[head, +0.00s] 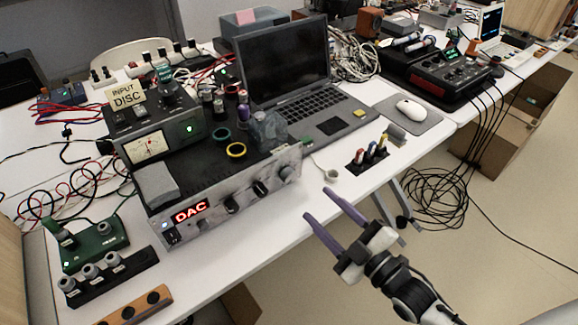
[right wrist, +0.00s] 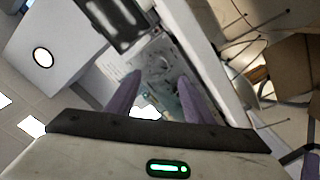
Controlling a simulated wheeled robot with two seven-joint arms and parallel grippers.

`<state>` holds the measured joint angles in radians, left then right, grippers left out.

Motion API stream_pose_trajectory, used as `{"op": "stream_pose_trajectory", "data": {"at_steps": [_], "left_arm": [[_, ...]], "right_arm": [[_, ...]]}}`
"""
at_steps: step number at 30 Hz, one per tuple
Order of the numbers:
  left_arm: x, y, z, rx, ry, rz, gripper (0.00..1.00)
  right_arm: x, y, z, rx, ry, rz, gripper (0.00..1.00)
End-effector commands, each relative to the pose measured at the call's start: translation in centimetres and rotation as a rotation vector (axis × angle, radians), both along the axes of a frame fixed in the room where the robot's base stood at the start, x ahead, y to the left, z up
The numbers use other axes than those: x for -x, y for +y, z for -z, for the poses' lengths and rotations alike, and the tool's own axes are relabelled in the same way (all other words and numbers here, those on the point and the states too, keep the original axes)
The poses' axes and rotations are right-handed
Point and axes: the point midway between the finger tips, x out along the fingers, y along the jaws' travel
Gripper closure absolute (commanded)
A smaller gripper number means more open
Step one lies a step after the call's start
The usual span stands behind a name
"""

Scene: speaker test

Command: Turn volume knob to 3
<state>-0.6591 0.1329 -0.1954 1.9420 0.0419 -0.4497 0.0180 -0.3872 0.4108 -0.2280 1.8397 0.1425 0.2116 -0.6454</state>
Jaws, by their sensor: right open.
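A silver amplifier (head: 215,225) with a red lit "DAC" display (head: 191,212) stands on the white table. Its front has two dark knobs, a middle one (head: 232,206) and one farther right (head: 261,188). A larger silver knob (head: 286,172) sits near the panel's right end. Which is the volume knob, and its number marks, are too small to tell. My right gripper (head: 318,203) is open and empty, its purple fingers in front of and right of the amplifier, apart from the knobs. The fingers also show apart in the right wrist view (right wrist: 160,77). My left gripper is not in view.
A laptop (head: 290,75) stands behind the amplifier. A meter box (head: 155,140) and tape rolls sit on top of it. Free floor lies past the table's front edge.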

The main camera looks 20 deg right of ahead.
Motion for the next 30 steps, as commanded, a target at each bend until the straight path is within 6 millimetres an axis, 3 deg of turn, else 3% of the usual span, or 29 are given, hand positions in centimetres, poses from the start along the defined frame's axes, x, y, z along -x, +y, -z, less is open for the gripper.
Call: {"op": "stream_pose_trajectory", "data": {"at_steps": [9, 15, 21, 29, 30], "left_arm": [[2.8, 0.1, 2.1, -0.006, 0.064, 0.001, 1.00], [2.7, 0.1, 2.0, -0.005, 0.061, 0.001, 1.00], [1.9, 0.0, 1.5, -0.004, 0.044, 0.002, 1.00], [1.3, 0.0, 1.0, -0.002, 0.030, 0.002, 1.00], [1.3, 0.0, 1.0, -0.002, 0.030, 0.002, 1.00]], "right_arm": [[-5.0, 1.8, -0.2, 0.000, -0.008, 0.000, 0.53], [-8.0, 2.9, -0.1, 0.000, -0.005, 0.000, 0.53], [-9.2, 3.4, 0.0, 0.000, -0.002, -0.001, 0.53], [-9.3, 3.4, 0.0, 0.000, -0.002, 0.000, 0.53], [-9.3, 3.4, 0.0, 0.000, -0.002, 0.000, 0.58]]}}
